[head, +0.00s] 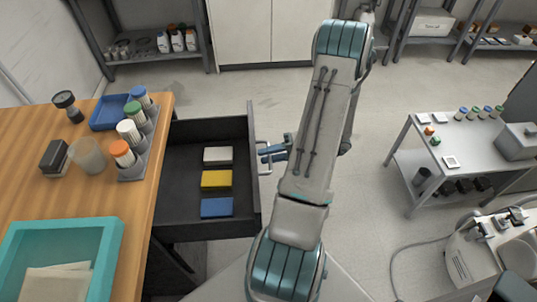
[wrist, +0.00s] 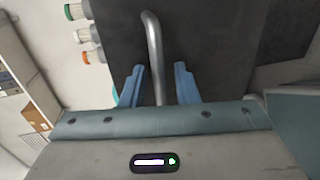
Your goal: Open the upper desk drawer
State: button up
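The upper desk drawer (head: 183,155) is pulled far out from the wooden desk (head: 60,195), its dark inside open to view. In it lie a white block (head: 218,155), a yellow block (head: 216,179) and a blue block (head: 216,207). My gripper (head: 268,155) is at the outer side of the drawer front. In the wrist view the metal bar handle (wrist: 153,45) stands between the two blue fingers of my gripper (wrist: 159,84). The fingers are open, with a gap on both sides of the bar. The lower end of the handle is hidden by my gripper body.
On the desk are a teal tray (head: 108,245), a rack with capped tubes (head: 135,160), a blue bin (head: 108,112) and a clear cup (head: 88,154). A metal cart (head: 450,185) stands at right. Floor between drawer and cart is free apart from my arm.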

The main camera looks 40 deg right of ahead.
jog(key=v, duration=1.3)
jog(key=shift+s+d, duration=0.25)
jog(key=shift+d, duration=0.1)
jog(key=shift+r, duration=0.1)
jog(key=w+a+r+n+g+h+p, duration=0.1)
jog(key=w+a+r+n+g+h, duration=0.15)
jog(key=a+r+n+g, duration=0.45)
jog(key=w+a+r+n+g+h+p, duration=0.25)
jog(key=a+r+n, duration=0.45)
jog(key=a+n, duration=0.45)
jog(key=s+a+r+n+t+h+p, duration=0.1)
jog(key=a+r+n+h, duration=0.3)
jog(key=n, duration=0.8)
jog(key=s+a+r+n+t+h+p, duration=0.1)
jog(key=a+r+n+h, duration=0.3)
jog(key=a+n, duration=0.5)
jog(key=s+r+n+t, duration=0.1)
jog(key=n, duration=0.2)
jog(key=shift+s+a+r, duration=0.2)
jog(key=shift+s+r, duration=0.1)
jog(key=shift+r, duration=0.05)
